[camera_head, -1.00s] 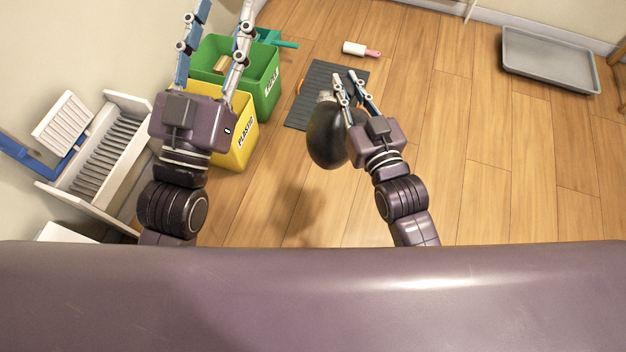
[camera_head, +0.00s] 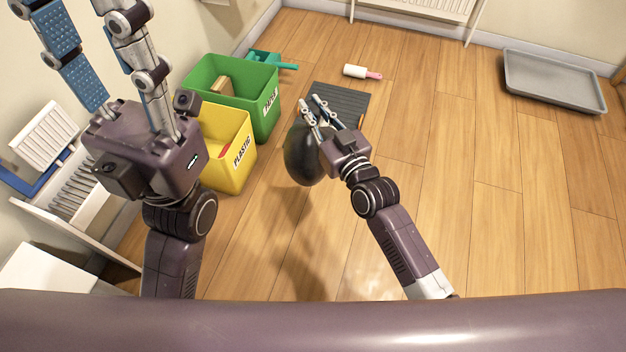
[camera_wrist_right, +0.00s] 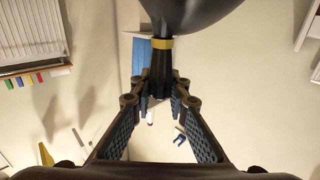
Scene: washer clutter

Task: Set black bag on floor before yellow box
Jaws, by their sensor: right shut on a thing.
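The black bag (camera_head: 301,160) hangs from my right gripper (camera_head: 309,101), to the right of the yellow box (camera_head: 236,172) marked PLASTIC. Its shadow lies apart from it on the floor, so it seems to be in the air. In the right wrist view, the right gripper (camera_wrist_right: 158,82) is shut on the bag's gathered neck, beside a yellow tie; the bag's dark body (camera_wrist_right: 188,14) fills the top. The yellow box stands on the floor, its left side hidden behind my left arm. My left gripper (camera_head: 82,22) has its fingers spread and looks empty; its tips reach the top edge.
A green bin (camera_head: 262,108) stands behind the yellow box, with a teal dustpan (camera_head: 268,60) behind it. A dark grey mat (camera_head: 352,108) and a lint roller (camera_head: 358,71) lie further back. A grey tray (camera_head: 552,84) lies at right. A white rack (camera_head: 100,238) stands at left. Central floor is clear.

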